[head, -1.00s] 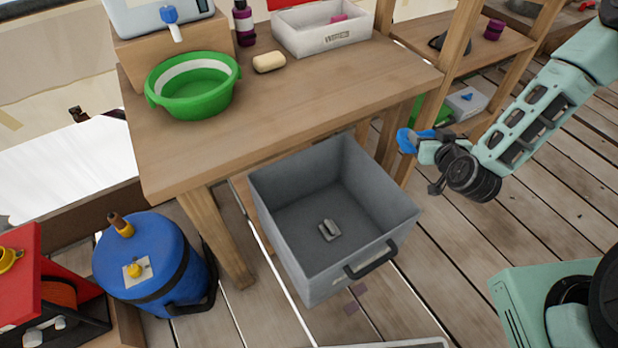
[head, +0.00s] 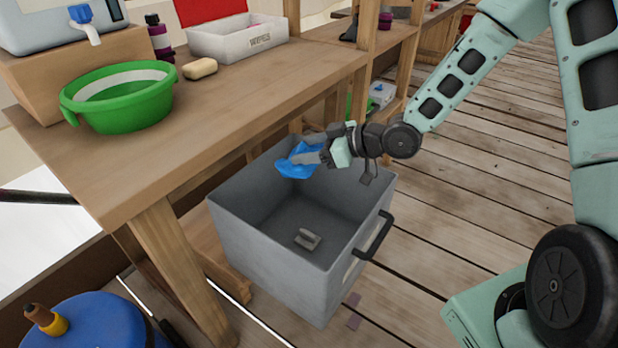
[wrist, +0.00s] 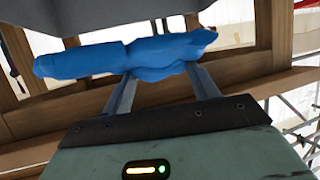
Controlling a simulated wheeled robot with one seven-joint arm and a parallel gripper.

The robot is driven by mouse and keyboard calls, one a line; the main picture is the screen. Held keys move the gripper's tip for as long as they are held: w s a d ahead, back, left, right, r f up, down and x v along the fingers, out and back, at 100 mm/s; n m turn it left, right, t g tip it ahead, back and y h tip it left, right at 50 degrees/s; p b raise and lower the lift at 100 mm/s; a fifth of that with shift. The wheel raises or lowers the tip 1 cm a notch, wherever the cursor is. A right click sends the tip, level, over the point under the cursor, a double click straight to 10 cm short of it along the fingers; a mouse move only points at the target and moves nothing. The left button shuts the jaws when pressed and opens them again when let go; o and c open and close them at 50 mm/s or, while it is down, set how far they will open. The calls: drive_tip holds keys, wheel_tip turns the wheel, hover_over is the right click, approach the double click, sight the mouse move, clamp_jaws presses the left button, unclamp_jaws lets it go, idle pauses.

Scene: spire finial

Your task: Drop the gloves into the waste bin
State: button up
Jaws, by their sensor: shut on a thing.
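The blue gloves (head: 297,161) are held at the tip of my gripper (head: 322,156). In the wrist view the gloves (wrist: 130,57) lie crosswise between the two fingers of my gripper (wrist: 160,75), which is shut on them. The grey waste bin (head: 265,240) stands on the deck beside the table, open at the top with a black handle on its right side. In the head view the gloves appear over the bin's far part, near its back rim. Their exact height above the rim is hard to tell. A small grey object (head: 307,239) lies on the bin's floor.
A wooden table (head: 200,130) stands left of the bin, with a green basin (head: 118,105), a soap bar (head: 200,68) and a white tray (head: 235,40) on it. A blue container (head: 90,325) is at lower left. Bare deck (head: 460,190) lies to the right.

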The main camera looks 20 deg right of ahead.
drive_tip(key=shift+s+a+f+n+g+y+b, duration=0.15)
drive_tip(key=shift+f+n+g+y+b, duration=0.15)
drive_tip(key=shift+f, duration=0.2)
drive_tip(key=shift+s+f+n+g+y+b, duration=0.1)
drive_tip(key=shift+f+n+g+b, duration=0.1)
drive_tip(key=shift+f+b, duration=0.25)
wheel_tip(320, 180, down, 6)
drive_tip(key=b, duration=0.6)
drive_tip(key=shift+r, duration=0.2)
drive_tip(key=o, duration=1.1)
drive_tip(key=shift+c, duration=0.2)
drive_tip(key=shift+r, duration=0.1)
drive_tip(key=p+v, duration=0.6)
drive_tip(key=v, duration=1.1)
drive_tip(key=shift+s+p, duration=0.25)
drive_tip(key=shift+p, duration=0.05)
